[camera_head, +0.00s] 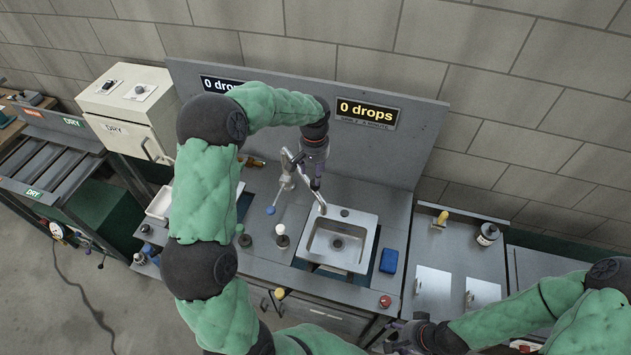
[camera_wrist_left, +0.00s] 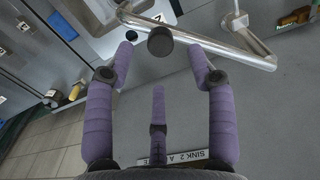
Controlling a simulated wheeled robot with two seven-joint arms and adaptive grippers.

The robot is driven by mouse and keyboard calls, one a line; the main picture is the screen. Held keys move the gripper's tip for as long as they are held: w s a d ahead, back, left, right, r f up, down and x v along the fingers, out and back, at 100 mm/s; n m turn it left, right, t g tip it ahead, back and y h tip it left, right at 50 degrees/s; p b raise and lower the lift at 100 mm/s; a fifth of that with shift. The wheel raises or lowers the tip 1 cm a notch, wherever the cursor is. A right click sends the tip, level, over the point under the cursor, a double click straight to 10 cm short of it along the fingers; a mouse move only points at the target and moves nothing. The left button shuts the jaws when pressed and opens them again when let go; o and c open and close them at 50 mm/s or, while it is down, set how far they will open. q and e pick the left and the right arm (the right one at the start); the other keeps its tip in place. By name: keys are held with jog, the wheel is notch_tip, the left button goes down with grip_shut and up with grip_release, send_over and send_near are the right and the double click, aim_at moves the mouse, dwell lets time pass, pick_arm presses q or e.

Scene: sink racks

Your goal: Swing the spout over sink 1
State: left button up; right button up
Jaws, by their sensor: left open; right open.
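The metal spout (camera_head: 311,192) reaches from its post behind the counter toward the right-hand sink (camera_head: 311,244), its tip near that sink's back left corner. In the left wrist view the spout (camera_wrist_left: 215,48) crosses beyond the fingertips. My left gripper (camera_head: 316,184) is open, pointing down beside the spout. Its purple fingers (camera_wrist_left: 160,62) are spread with no grip on the pipe. A label below them in the wrist view reads "SINK 2". My left arm hides much of the counter's left part, where no sink shows clearly. My right gripper (camera_head: 404,339) is open and empty at the front right.
A back panel (camera_head: 285,85) with two "0 drops" displays stands close behind the spout.

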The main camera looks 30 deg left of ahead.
pick_arm(q)
jog(key=shift+w+f+p, duration=0.2)
jog(key=shift+f+p, duration=0.35)
jog(key=shift+f, duration=3)
jog(key=shift+c, duration=0.3)
grip_shut()
